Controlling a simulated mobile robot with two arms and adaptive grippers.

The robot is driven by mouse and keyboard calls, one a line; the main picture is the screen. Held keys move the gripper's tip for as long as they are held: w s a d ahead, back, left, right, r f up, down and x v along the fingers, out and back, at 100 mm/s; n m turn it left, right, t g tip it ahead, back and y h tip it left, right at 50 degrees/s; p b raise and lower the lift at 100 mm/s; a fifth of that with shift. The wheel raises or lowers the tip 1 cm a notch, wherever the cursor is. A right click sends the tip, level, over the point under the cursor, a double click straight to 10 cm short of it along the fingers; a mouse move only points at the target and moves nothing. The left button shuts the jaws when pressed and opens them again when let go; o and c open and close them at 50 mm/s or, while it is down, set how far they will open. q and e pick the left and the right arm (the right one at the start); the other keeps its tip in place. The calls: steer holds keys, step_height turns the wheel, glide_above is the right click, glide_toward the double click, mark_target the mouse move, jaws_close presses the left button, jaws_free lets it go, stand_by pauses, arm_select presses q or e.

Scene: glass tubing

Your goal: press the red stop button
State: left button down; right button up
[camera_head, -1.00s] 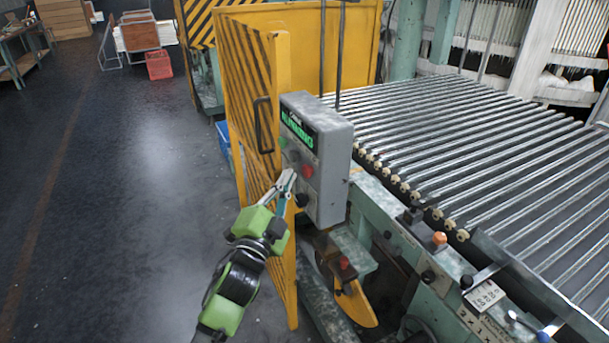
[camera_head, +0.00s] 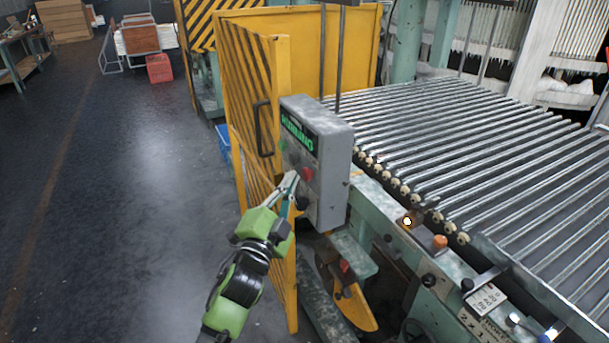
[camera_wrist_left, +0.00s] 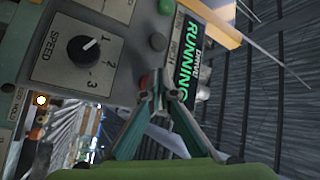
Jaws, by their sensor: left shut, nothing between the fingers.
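A grey control box (camera_head: 336,165) stands beside the yellow guard, its front facing left. The red stop button (camera_head: 307,174) is on that front, with a green button (camera_head: 284,145) further up. My left gripper (camera_head: 294,175) is shut and empty, its tips just left of the red button. In the left wrist view the shut fingertips (camera_wrist_left: 160,82) lie over the panel and partly cover the red button (camera_wrist_left: 143,83). I cannot tell whether they touch it. The display (camera_wrist_left: 186,60) reads RUNNING in green. My right gripper is not in view.
A black speed knob (camera_wrist_left: 82,48) is on the same panel. The yellow guard (camera_head: 282,80) with a black handle stands close behind my left gripper. A roller conveyor (camera_head: 450,140) fills the right. The floor (camera_head: 130,200) at left is clear.

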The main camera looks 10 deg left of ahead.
arm_select(q)
steer(key=shift+w+d, duration=0.1)
stand_by(0.6)
steer(key=shift+w+d, duration=0.15)
steer(key=shift+d, duration=0.1)
steer(key=shift+w+d+b, duration=0.3)
steer(key=shift+d, duration=0.15)
stand_by(0.8)
steer(key=shift+a+r, duration=0.1)
steer(key=shift+s+a+p, duration=0.45)
steer(key=shift+s+a, duration=0.1)
steer(key=shift+a, duration=0.1)
steer(key=s+a, duration=0.1)
steer(key=s+a+p, duration=0.1)
steer(key=a, duration=0.2)
steer(key=shift+s+a+p, duration=0.1)
steer(key=shift+s+p, duration=0.2)
steer(key=shift+s, duration=0.1)
